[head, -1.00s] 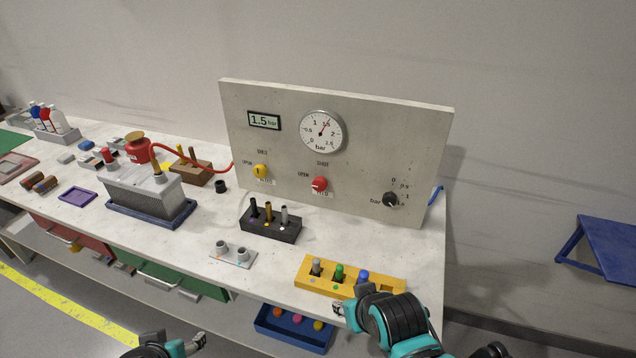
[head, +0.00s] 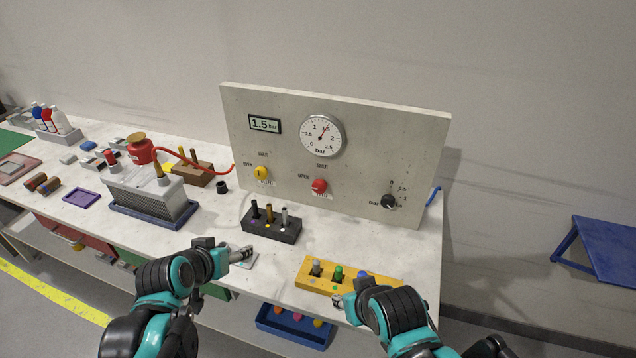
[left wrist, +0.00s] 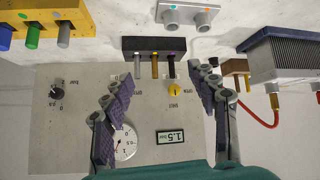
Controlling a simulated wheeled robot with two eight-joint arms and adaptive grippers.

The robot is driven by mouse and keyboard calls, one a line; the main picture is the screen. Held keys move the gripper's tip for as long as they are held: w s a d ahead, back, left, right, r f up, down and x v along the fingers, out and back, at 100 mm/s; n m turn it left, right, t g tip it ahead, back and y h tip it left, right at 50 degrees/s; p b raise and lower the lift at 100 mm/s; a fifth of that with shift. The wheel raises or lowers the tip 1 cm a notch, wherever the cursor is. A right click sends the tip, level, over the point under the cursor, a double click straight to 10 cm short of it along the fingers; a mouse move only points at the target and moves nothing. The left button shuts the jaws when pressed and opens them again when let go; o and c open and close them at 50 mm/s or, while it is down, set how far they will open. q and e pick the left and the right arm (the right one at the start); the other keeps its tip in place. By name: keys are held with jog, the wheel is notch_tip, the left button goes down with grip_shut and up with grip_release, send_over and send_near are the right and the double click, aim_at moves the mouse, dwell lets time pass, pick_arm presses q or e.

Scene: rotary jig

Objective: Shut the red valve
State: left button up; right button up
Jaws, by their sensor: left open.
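The red valve (head: 319,186) is a small round red knob low in the middle of the upright grey panel (head: 345,115). Labels sit to its left and above it; I cannot tell where its handle points. My left gripper (head: 242,254) is over the bench's front part, left of and well below the red valve, apart from it. In the left wrist view my left gripper (left wrist: 163,78) is open and empty, facing the panel; the red valve does not show there, probably behind a finger. My right gripper (head: 339,301) is by the yellow block's front edge; its fingers are too small to read.
A yellow valve (head: 261,173) and a black knob (head: 388,202) flank the red valve. A black holder (head: 271,226) with several pegs stands before the panel. The yellow block (head: 312,275) holds coloured pegs. A grey ribbed box (head: 147,195) stands left. A gauge (head: 321,136) is above.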

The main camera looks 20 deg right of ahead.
pick_arm(q)
jog(key=w+d+r+m+h+p, duration=0.1)
jog(key=w+d+m+h+p, duration=0.15)
jog(key=w+d, duration=0.8)
jog(key=t+h+p, duration=0.1)
jog(key=h, duration=0.2)
send_near(318, 188)
jog(key=x, duration=0.4)
jog(key=shift+m, duration=0.45)
jog(key=b+x, duration=0.1)
jog(key=x, duration=0.5)
jog(key=shift+w+d, duration=0.1)
jog(key=shift+w, duration=0.05)
jog(key=shift+y, duration=0.25)
jog(key=c, duration=1.2)
